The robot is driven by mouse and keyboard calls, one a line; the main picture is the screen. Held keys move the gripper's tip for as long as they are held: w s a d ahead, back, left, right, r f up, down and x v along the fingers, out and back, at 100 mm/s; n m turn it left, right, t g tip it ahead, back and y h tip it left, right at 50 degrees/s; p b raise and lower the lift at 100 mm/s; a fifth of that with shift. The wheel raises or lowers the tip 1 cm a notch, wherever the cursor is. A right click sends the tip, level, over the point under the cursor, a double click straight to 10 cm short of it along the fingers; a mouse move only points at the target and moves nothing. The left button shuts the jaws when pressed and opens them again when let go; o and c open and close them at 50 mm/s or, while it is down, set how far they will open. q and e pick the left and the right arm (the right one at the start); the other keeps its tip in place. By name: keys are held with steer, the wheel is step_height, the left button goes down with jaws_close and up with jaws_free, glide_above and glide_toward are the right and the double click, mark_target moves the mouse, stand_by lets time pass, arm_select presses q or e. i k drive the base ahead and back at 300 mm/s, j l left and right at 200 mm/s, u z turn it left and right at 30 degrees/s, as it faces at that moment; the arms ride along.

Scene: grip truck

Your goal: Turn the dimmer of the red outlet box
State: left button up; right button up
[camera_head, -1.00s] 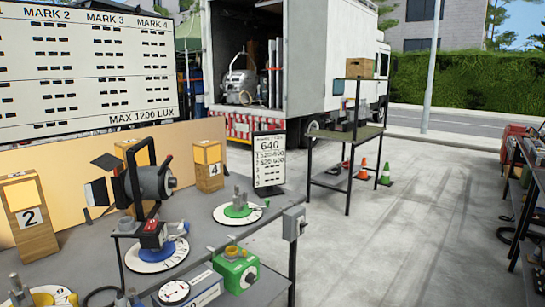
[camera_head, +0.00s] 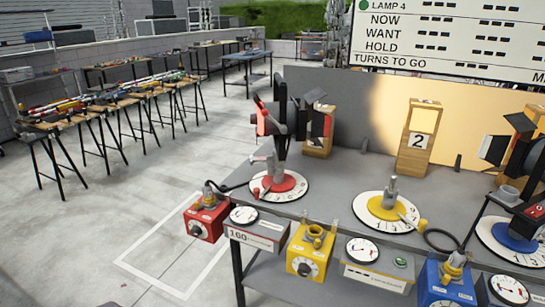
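The red outlet box (camera_head: 207,219) sits at the left front corner of the grey table, with a round dimmer knob (camera_head: 195,230) on its front face and a plug with a black cable on its top. A meter box marked 160 (camera_head: 257,229) stands just to its right. Behind them a lamp (camera_head: 283,117) with red parts stands on a white dial with a red disc (camera_head: 280,186). Neither of my grippers shows in the view.
A yellow outlet box (camera_head: 309,250) and a blue one (camera_head: 446,285) stand further right along the table front. A yellow dial (camera_head: 387,208) lies behind them. The floor left of the table is clear, with a white outlined rectangle (camera_head: 150,266). Several trestle tables (camera_head: 60,127) stand at the far left.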

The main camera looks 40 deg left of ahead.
mark_target(196, 230)
steer(key=u, duration=1.1)
